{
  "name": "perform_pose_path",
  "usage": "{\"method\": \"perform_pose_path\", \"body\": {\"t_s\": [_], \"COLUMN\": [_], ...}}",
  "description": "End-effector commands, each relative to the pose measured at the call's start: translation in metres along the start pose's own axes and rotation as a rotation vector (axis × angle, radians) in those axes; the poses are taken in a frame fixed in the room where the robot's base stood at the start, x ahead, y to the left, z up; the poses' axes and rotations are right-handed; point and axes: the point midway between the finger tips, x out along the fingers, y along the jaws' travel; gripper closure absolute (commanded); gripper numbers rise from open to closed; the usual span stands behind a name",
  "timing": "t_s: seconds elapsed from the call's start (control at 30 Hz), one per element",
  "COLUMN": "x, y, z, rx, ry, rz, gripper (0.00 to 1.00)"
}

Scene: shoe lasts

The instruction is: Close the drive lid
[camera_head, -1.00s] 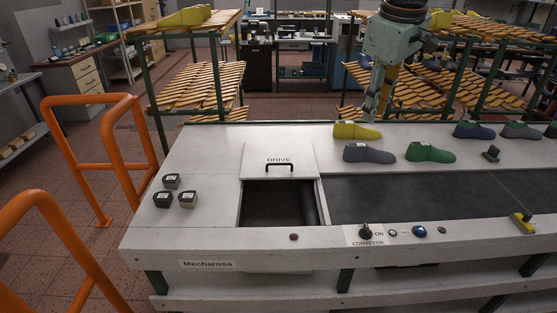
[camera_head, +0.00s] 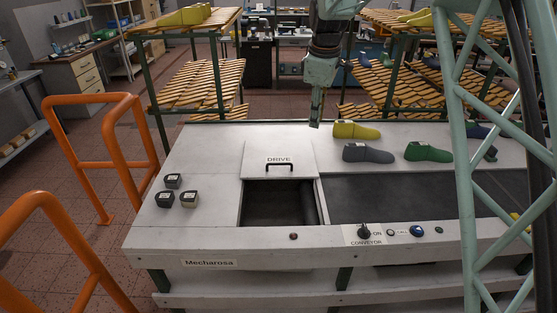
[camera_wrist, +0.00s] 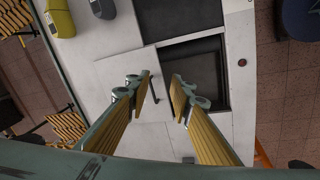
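The drive lid (camera_head: 258,151) is a flat white panel labelled DRIVE with a black bar handle (camera_head: 279,165). It lies slid back on the conveyor table, behind a dark rectangular drive opening (camera_head: 270,205) that is uncovered. In the wrist view the lid (camera_wrist: 118,68) is beneath the fingers and the opening (camera_wrist: 205,70) is to the right. My gripper (camera_head: 315,122) hangs above the table's back edge, right of the lid and higher than it. In the wrist view its yellow-padded fingers (camera_wrist: 163,88) are apart with nothing between them; the handle, far below, shows partly beside the left finger.
Yellow, grey and green shoe lasts (camera_head: 368,153) stand right of the lid. Several small dark blocks (camera_head: 173,181) sit on the left of the table. Conveyor switches (camera_head: 364,231) line the front edge. An orange rail (camera_head: 105,150) stands at left. The tabletop around the lid is clear.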

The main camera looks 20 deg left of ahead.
Motion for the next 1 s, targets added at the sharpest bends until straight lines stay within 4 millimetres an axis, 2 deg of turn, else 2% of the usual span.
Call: {"method": "perform_pose_path", "body": {"t_s": [0.23,0.6,0.8,1.0], "x": [0.046,0.114,0.142,0.153], "y": [0.011,0.015,0.014,0.013], "z": [-0.045,-0.108,-0.132,-0.142], "rx": [-0.115,-0.286,-0.352,-0.382], "ry": [0.001,0.004,0.006,0.007], "rz": [-0.011,-0.024,-0.028,-0.029], "gripper": [0.79,0.79,0.79,0.79]}}
